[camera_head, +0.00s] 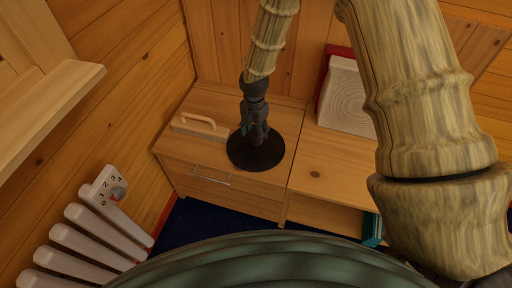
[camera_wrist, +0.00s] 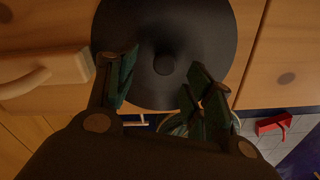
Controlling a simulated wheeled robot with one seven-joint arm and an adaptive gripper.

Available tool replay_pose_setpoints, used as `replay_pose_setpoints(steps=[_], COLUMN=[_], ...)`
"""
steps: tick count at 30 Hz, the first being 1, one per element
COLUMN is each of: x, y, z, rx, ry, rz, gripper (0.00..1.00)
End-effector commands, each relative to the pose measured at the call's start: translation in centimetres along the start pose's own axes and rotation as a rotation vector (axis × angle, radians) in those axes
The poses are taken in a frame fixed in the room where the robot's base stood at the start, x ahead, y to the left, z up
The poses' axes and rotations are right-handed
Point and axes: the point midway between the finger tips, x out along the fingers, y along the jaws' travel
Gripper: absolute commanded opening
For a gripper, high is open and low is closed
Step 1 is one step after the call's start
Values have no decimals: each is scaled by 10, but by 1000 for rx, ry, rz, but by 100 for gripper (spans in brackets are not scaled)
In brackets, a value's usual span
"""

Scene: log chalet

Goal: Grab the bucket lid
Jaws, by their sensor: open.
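The bucket lid appears as a dark round disc (camera_head: 268,154) on top of the wooden cabinet in the head view. In the wrist view the disc (camera_wrist: 200,35) fills the upper middle, with a small raised knob near its centre. My gripper (camera_head: 257,138) is above the disc, pointing down. In the wrist view my gripper (camera_wrist: 158,85) is open, its two green-padded fingers apart on either side of the knob's line. I see nothing held between them. Whether the fingers touch the disc cannot be told.
A light wooden handled object (camera_head: 200,125) lies left of the disc on the cabinet (camera_head: 185,155). A pale block (camera_head: 345,98) stands at the back right. A white radiator (camera_head: 85,235) is at the lower left. The cabinet top to the right (camera_head: 325,160) is mostly bare.

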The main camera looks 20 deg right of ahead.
Motion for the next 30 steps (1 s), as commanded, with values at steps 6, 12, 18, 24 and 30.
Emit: replay_pose_setpoints(steps=[6,12,18,24,30], x=[18,44,52,51,51], y=[-4,-7,-6,-7,-7], z=[0,0,1,0,0], rx=[1,2,1,1,1], ry=[0,0,-1,-1,0], rz=[-1,0,1,1,1], gripper=[52,52,52,40,3])
